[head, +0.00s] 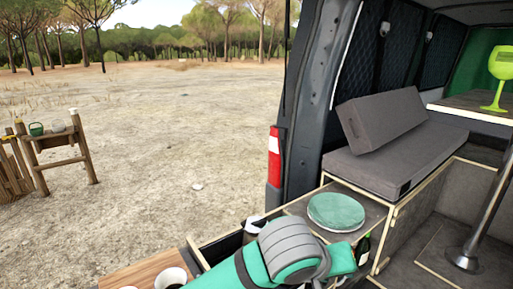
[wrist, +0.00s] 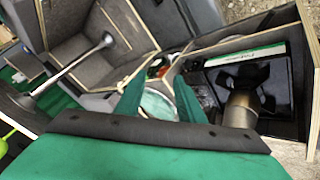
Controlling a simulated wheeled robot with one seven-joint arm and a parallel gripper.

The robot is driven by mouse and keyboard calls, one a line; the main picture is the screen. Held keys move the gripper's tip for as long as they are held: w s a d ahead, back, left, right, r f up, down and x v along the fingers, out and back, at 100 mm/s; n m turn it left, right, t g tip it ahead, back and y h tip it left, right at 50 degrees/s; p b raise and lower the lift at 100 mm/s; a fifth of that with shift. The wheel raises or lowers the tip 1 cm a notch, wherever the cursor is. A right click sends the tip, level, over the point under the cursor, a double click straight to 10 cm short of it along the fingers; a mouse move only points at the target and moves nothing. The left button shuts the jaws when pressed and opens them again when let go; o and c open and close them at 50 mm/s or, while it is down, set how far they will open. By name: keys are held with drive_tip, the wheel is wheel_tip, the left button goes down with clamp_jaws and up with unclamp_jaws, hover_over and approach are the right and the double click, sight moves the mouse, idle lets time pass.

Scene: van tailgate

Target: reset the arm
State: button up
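My arm, teal with grey bands, reaches in from the bottom of the head view over the van's tailgate. I cannot make out its fingers there. In the wrist view my gripper (wrist: 158,76) shows two teal fingers spread apart with a gap between them. I see nothing held in it. A round pale green plate (head: 336,211) lies on a grey surface beyond the arm. The plate also shows in the wrist view (wrist: 156,106), behind the fingers and partly hidden by them.
A black stove (wrist: 270,98) with a metal pot (wrist: 239,108) sits in an open drawer. A grey cushioned bench (head: 390,162) and a table leg (head: 488,215) stand inside the van. A wooden stand (head: 85,160) is outside left.

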drive_tip(key=w+d+r+n+t+h, duration=0.25)
drive_tip(key=d+t+h, duration=0.25)
drive_tip(key=d+h, duration=0.25)
drive_tip(key=s+a+f+n+t+y, duration=0.4)
drive_tip(key=a+f, duration=0.3)
drive_tip(key=f, duration=0.5)
drive_tip(key=s+a+f+n+t+y, duration=0.3)
drive_tip(key=s+a+f+y, duration=0.3)
drive_tip(key=f, duration=0.5)
drive_tip(key=s+a+f+m+y, duration=0.1)
drive_tip(key=s+a+f+m, duration=0.1)
drive_tip(key=s, duration=0.6)
drive_tip(key=s+a+f+m+g+y, duration=0.1)
drive_tip(key=s+a+f+m, duration=0.2)
drive_tip(key=s+a, duration=0.2)
drive_tip(key=s+a+f+m+g+y, duration=0.1)
drive_tip(key=s+a+f+m, duration=0.2)
drive_tip(key=s, duration=0.8)
drive_tip(key=shift+a+m+y, duration=0.35)
drive_tip(key=shift+a, duration=0.35)
